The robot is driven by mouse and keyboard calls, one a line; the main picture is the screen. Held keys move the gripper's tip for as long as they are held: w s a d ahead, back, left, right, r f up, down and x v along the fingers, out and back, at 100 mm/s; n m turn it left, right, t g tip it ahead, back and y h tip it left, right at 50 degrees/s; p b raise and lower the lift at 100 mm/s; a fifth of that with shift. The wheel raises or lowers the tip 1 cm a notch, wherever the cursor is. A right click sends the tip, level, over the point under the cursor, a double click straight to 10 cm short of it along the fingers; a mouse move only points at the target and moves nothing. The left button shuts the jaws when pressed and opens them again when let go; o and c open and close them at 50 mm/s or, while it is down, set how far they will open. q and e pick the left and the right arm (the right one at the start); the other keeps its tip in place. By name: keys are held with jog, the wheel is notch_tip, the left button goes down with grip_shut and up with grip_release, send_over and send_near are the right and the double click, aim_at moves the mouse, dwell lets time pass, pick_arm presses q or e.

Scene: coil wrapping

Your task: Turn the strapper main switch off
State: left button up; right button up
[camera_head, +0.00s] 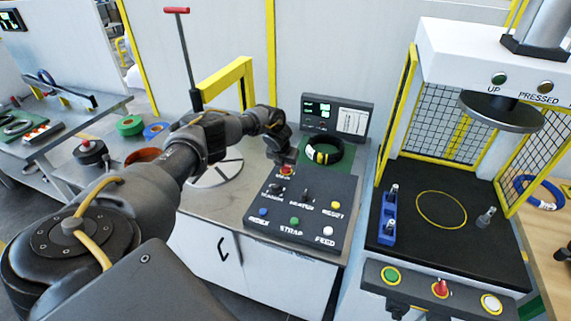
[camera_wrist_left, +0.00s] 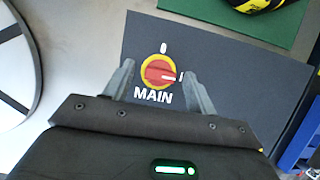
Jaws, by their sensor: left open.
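The main switch (camera_wrist_left: 158,72) is a red rotary knob on a yellow disc, with "MAIN" printed below it. In the left wrist view its white pointer line points right, toward the "I" mark; the "0" mark is above it. In the head view the switch (camera_head: 287,170) sits at the top of the dark control panel (camera_head: 318,191). My left gripper (camera_wrist_left: 160,85) is open, with one finger on each side of the knob in the left wrist view. Whether the fingers touch it I cannot tell. In the head view my left gripper (camera_head: 283,157) is just above the switch. My right gripper is out of view.
The panel also carries several coloured buttons and small toggles. Behind it stand a lit display (camera_head: 337,117) and a black coil (camera_head: 324,151) on a green mat. A yellow frame (camera_head: 232,76) rises behind my arm. A press with a black bed (camera_head: 470,235) stands at right.

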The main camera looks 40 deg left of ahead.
pick_arm(q)
jog(key=shift+c, duration=0.3)
jog(key=c, duration=0.9)
